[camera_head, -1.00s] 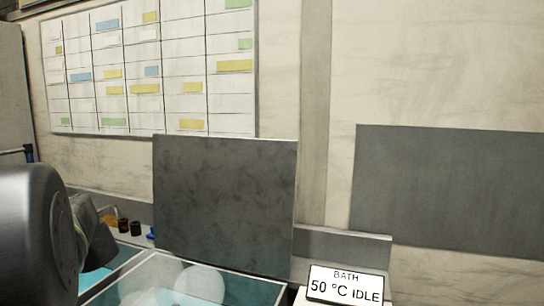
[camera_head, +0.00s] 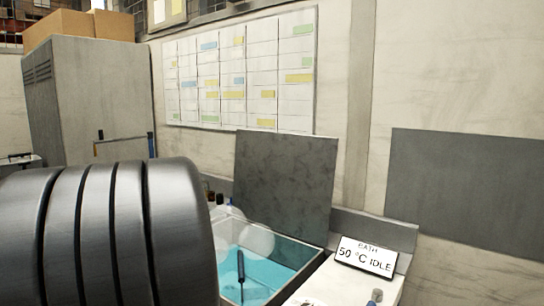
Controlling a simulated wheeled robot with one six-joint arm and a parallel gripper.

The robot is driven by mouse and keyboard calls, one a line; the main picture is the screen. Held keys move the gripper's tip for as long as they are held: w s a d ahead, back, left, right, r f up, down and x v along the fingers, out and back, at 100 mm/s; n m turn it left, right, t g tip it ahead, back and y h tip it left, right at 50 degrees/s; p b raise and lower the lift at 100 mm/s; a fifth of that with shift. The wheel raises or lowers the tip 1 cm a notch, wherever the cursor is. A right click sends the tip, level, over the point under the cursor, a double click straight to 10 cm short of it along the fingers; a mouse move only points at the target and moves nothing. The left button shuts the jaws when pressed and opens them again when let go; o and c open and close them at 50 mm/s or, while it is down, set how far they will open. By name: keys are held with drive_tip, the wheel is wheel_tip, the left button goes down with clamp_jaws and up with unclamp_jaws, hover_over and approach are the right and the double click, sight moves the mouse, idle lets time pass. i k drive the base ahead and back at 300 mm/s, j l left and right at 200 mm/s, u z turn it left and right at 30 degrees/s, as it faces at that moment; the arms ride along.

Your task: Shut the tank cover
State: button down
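The tank cover (camera_head: 287,178) is a dark grey flat panel. It stands raised, nearly upright, at the back edge of the tank (camera_head: 311,259). The tank is a clear-walled box with blue liquid (camera_head: 262,272) in it, and its top is open. A dark thin tool or handle (camera_head: 240,277) stands at its front left. My gripper is not in view. A large dark grey ribbed cylinder, which looks like part of my arm, fills the lower left and hides the tank's left side.
A white sign (camera_head: 365,256) reading "BATH 50 °C IDLE" stands right of the tank on a light counter (camera_head: 335,283). Small bottles (camera_head: 219,198) stand behind the tank's left. A grey cabinet (camera_head: 95,95) with cardboard boxes (camera_head: 78,28) stands at the far left.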

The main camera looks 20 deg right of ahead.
sight(284, 182)
drive_tip(key=k+l, duration=0.15)
drive_tip(key=l, duration=0.2)
drive_tip(key=k+l, duration=0.1)
drive_tip(key=l, duration=0.25)
drive_tip(key=k+l, duration=0.15)
drive_tip(key=l, duration=0.2)
drive_tip(key=k+l, duration=0.1)
drive_tip(key=l, duration=0.25)
drive_tip(key=k+l+z, duration=0.1)
drive_tip(key=l, duration=0.2)
drive_tip(key=k+l, duration=0.15)
drive_tip(key=l, duration=0.2)
drive_tip(key=i+l, duration=0.3)
drive_tip(key=l, duration=0.15)
drive_tip(key=i+l, duration=0.25)
drive_tip(key=l, duration=0.2)
drive_tip(key=i+l, duration=0.3)
drive_tip(key=l, duration=0.15)
drive_tip(key=i+l+z, duration=0.1)
drive_tip(key=i+l, duration=0.2)
drive_tip(key=l, duration=0.15)
drive_tip(key=i+l, duration=0.2)
drive_tip(key=i, duration=0.2)
